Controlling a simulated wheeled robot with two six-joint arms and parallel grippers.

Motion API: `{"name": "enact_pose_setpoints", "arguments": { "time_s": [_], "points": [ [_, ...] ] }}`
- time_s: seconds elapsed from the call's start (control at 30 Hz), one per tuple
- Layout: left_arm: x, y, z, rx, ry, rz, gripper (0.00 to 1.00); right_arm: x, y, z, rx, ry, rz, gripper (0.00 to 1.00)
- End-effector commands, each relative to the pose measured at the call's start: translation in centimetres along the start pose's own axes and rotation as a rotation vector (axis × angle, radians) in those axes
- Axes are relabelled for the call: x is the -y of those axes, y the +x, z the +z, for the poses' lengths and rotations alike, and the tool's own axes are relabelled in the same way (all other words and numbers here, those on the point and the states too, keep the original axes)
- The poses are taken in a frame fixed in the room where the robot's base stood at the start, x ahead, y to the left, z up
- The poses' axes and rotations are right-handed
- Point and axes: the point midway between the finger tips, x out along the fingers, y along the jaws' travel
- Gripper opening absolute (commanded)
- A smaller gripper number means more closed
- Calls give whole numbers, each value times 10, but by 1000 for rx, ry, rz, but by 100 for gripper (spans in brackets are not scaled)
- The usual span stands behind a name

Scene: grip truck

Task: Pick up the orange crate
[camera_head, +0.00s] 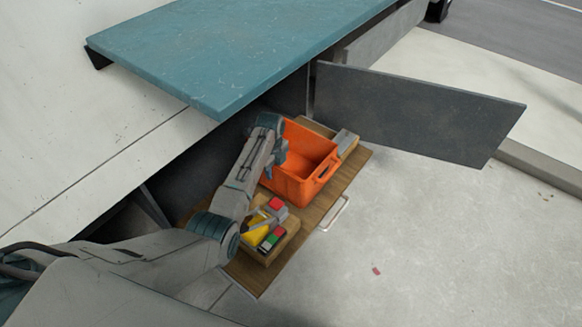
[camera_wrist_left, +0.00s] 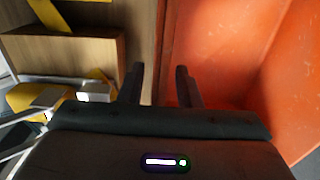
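The orange crate (camera_head: 305,172) stands upright on a wooden drawer board (camera_head: 345,178) below the teal shelf in the head view. It is open-topped and looks empty, with a handle slot in its right wall. My left gripper (camera_head: 277,152) is at the crate's left wall. In the left wrist view, the two fingers of my left gripper (camera_wrist_left: 159,75) are apart. The crate (camera_wrist_left: 225,50) fills the right side, and its wall edge runs between the fingers or just below them. I cannot tell whether they touch it. My right gripper is in neither view.
A wooden tray (camera_head: 267,258) with yellow, red and green items sits in front of the crate. A grey door panel (camera_head: 415,112) stands open at the right. The teal shelf (camera_head: 215,55) overhangs behind. The concrete floor (camera_head: 430,230) at the right is mostly clear.

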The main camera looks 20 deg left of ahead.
Motion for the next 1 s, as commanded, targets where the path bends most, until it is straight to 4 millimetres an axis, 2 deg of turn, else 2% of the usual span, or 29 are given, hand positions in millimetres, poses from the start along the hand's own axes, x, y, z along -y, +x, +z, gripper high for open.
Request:
{"name": "enact_pose_setpoints", "arguments": {
  "time_s": [0.1, 0.27, 0.43, 0.47, 1.0],
  "points": [
    [0, 6, 0, 0, 0, 0, 31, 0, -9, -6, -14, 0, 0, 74],
    [0, 5, 0, 0, 0, -1, 31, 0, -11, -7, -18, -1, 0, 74],
    [0, 5, 0, 0, 0, 0, 1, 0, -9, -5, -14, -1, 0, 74],
    [0, 5, 0, 0, 0, 0, 0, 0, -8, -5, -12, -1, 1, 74],
    [0, 5, 0, 0, 0, 0, 0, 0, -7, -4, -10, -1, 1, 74]
  ]
}}
